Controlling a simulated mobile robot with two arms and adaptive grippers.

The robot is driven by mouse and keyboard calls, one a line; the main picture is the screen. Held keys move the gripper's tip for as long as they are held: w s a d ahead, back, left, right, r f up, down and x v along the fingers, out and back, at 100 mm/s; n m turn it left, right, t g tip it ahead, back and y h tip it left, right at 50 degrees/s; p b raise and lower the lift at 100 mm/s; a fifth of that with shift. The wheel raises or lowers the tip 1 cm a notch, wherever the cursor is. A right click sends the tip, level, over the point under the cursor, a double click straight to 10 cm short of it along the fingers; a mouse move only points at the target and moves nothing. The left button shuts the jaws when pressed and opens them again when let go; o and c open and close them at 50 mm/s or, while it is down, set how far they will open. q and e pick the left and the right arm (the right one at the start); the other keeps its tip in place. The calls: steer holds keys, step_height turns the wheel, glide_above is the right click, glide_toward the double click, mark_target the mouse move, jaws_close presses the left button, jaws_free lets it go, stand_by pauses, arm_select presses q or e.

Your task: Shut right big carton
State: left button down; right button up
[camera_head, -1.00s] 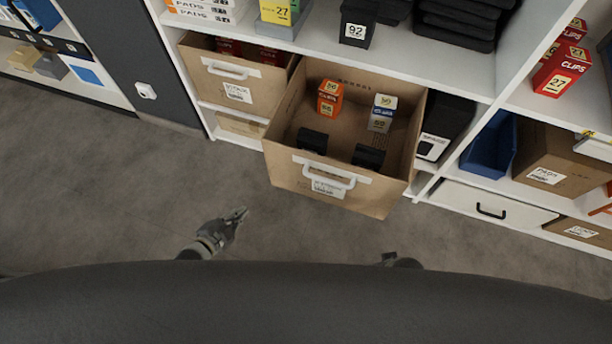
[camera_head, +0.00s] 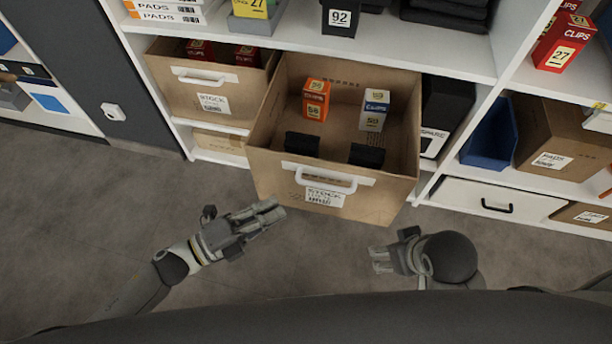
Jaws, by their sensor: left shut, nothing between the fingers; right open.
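The right big carton (camera_head: 375,208) is a brown box pulled out of the lower shelf, with a white handle (camera_head: 327,180) and a label on its front. It holds an orange box (camera_head: 316,99), a white and blue box (camera_head: 374,110) and two black items. My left gripper (camera_head: 270,212) is shut and empty, in front of and just left of the carton's front wall; I cannot tell whether it touches. My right gripper (camera_head: 380,260) is open and empty, lower in the picture, in front of the carton's right part and apart from it.
Another brown carton (camera_head: 211,104) with a white handle sits in the shelf to the left. A black item (camera_head: 447,105) stands right of the open carton, then a blue bin (camera_head: 488,135). A white drawer (camera_head: 490,199) is at the lower right. The grey floor in front is clear.

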mark_target(307, 181)
arm_select(q)
steer(key=x, duration=0.3)
steer(key=w+x, duration=0.1)
steer(key=x, duration=0.2)
steer(key=w+a+x, duration=0.1)
steer(key=x, duration=0.3)
steer(key=shift+d+b, duration=0.1)
steer(key=shift+b, duration=0.25)
steer(key=shift+w+d, duration=0.15)
steer(key=shift+w, duration=0.35)
steer(key=shift+w, duration=0.1)
